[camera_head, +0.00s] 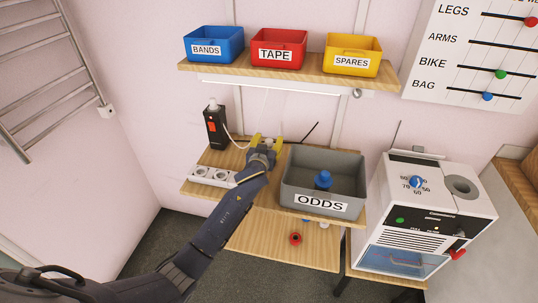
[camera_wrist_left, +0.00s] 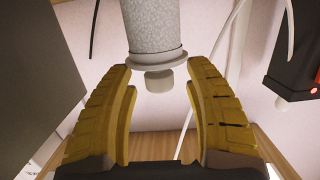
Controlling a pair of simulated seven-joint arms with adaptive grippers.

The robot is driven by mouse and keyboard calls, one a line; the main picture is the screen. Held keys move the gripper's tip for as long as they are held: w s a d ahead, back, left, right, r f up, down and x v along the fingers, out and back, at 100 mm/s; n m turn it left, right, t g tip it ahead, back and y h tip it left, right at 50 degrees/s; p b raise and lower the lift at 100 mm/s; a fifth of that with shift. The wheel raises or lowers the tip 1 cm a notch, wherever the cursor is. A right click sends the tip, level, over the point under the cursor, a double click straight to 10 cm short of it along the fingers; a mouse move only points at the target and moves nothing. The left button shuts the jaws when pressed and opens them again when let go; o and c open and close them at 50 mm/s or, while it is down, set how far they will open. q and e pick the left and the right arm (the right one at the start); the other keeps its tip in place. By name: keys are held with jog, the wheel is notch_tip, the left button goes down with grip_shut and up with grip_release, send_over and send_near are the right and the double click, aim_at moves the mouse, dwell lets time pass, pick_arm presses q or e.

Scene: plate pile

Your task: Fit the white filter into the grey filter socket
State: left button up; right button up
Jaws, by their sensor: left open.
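A pale speckled cylinder (camera_wrist_left: 155,28), which looks like the white filter, shows in the left wrist view with a flange and a small knob at its lower end. The knob (camera_wrist_left: 159,81) lies between the fingertips, with gaps at both sides. My left gripper (camera_wrist_left: 160,88) is open, its yellow fingers apart. In the head view my left gripper (camera_head: 264,142) is over the wooden bench, between the black device and the grey bin; I cannot make out the filter there. A grey ring with a dark hole (camera_head: 462,187), perhaps the socket, is on top of the white machine. My right gripper is not in view.
The grey ODDS bin (camera_head: 346,161) stands right of the gripper with a blue item inside. The black device (camera_head: 214,128) and white power strip (camera_head: 211,175) are left. A shelf (camera_head: 290,74) with blue, red and yellow bins is above. The white machine (camera_head: 430,208) stands right.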

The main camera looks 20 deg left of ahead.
pick_arm(q)
jog(key=shift+w, duration=0.1)
jog(key=shift+c, duration=0.4)
grip_shut()
